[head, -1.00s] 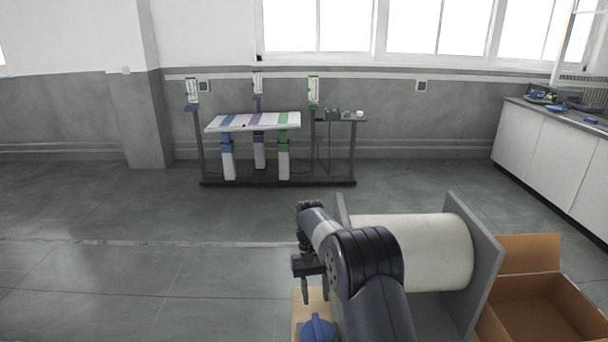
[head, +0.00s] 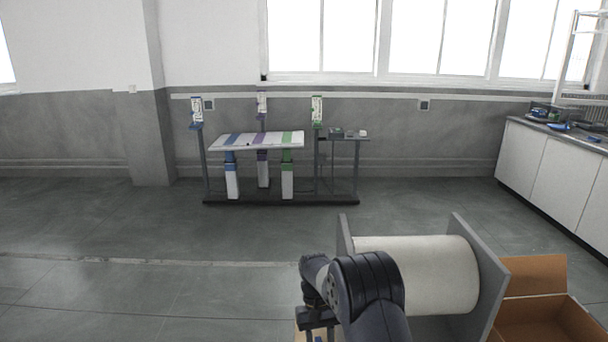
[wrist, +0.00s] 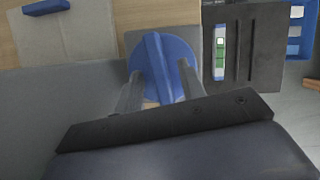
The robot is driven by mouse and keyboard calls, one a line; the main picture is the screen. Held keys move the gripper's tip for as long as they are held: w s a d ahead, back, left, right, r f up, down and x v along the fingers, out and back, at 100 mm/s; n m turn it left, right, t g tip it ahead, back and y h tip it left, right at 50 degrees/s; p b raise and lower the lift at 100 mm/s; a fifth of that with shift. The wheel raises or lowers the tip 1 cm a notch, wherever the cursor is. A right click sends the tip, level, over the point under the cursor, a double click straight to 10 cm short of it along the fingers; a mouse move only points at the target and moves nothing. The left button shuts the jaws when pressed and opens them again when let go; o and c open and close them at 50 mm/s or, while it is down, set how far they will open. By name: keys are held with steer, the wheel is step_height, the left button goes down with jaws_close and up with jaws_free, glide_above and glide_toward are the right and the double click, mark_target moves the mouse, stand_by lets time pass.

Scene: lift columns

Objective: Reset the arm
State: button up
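My gripper (head: 318,333) hangs down at the bottom edge of the head view, on the left of my folded arm, its fingertips cut off. In the wrist view its two grey fingers (wrist: 160,85) stand apart. A round blue piece with a raised ridge (wrist: 158,60) shows beyond and between the fingers. I see no finger closed on it, though exact contact is hard to tell. Across the room stands a frame with blue, purple and green lift columns (head: 262,172) under a striped, slightly tilted top (head: 257,141).
A large white roller (head: 430,275) between grey plates is close on my arm's right. An open cardboard box (head: 540,315) stands further right. A white-fronted counter (head: 560,180) runs along the right wall. The floor (head: 120,235) ahead and left is clear.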

steer(key=d+v, duration=0.1)
steer(key=v, duration=0.9)
steer(key=x, duration=0.7)
steer(key=a+x, duration=0.1)
steer(key=x, duration=0.2)
steer(key=shift+s+f, duration=0.1)
steer(key=shift+f, duration=0.05)
steer(key=shift+a+n, duration=0.1)
steer(key=shift+n, duration=0.3)
steer(key=shift+r+n+h+p, duration=0.2)
steer(key=shift+n+h+p, duration=0.3)
steer(key=shift+n, duration=0.6)
steer(key=n, duration=0.2)
steer(key=n+t+h+p, duration=0.1)
steer(key=n, duration=0.1)
steer(key=shift+a+n+h, duration=0.15)
steer(key=shift+n+h, duration=0.15)
steer(key=shift+t, duration=0.3)
